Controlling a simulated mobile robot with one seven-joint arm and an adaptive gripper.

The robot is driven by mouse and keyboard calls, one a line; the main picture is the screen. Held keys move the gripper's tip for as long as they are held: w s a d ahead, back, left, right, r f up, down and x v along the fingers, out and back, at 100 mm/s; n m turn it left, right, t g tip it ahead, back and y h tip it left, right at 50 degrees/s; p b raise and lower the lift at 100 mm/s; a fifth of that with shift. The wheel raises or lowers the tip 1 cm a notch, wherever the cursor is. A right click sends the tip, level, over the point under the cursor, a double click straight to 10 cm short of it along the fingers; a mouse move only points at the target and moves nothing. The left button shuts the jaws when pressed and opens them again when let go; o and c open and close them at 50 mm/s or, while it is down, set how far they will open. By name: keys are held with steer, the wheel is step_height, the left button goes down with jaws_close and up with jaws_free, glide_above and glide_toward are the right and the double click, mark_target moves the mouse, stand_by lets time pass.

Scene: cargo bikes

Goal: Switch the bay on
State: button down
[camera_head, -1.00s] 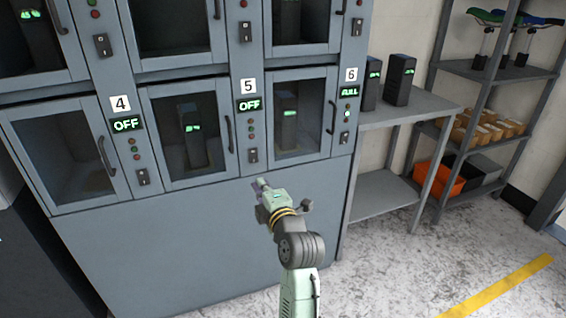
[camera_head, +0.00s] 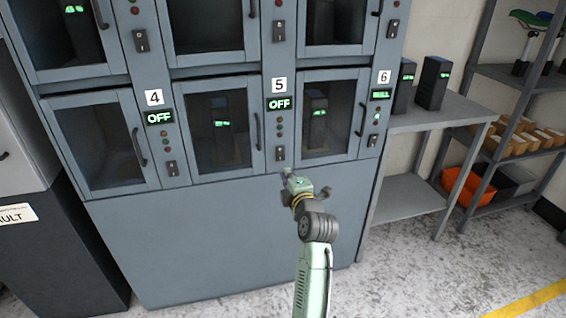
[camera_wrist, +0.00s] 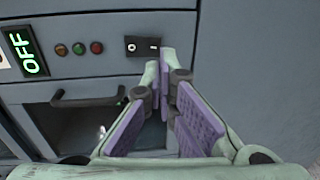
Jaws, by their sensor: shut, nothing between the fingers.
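The bay 5 display (camera_head: 279,104) reads OFF in green; it also shows sideways in the wrist view (camera_wrist: 26,52). Below it are small lamps and a black rocker switch (camera_head: 280,153), which appears in the wrist view (camera_wrist: 143,46) with O and I marks. The door (camera_head: 224,166) left of this column is closed, with a battery (camera_head: 222,125) showing green lights behind its glass. My gripper (camera_head: 286,172) is shut and empty, just below the bay 5 switch. In the wrist view its fingertips (camera_wrist: 160,62) lie beside the switch's I end; contact cannot be told.
Bay 4's display (camera_head: 159,118) also reads OFF, and its compartment looks empty. Bay 6's display (camera_head: 381,95) is lit. A door handle (camera_wrist: 88,98) projects near my fingers. A table (camera_head: 428,120) with two batteries and a shelf rack stand to the right.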

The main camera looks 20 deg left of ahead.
mark_target(280, 161)
steer(key=p+x, duration=0.1)
steer(key=x, duration=0.5)
steer(key=shift+w+a, duration=0.1)
steer(key=shift+f, duration=0.1)
steer(key=shift+w+f+b, duration=0.15)
steer(key=shift+f+b, duration=0.2)
steer(key=shift+b, duration=0.55)
steer(key=b, duration=0.3)
steer(key=shift+w+a+f+t+y, duration=0.15)
steer(key=shift+w+f+t+y, duration=0.05)
steer(key=shift+t+y, duration=0.1)
steer(key=shift+s+r+p, duration=0.1)
steer(key=shift+r+p, duration=0.45)
steer(key=shift+p, duration=0.1)
steer(key=shift+f, duration=0.15)
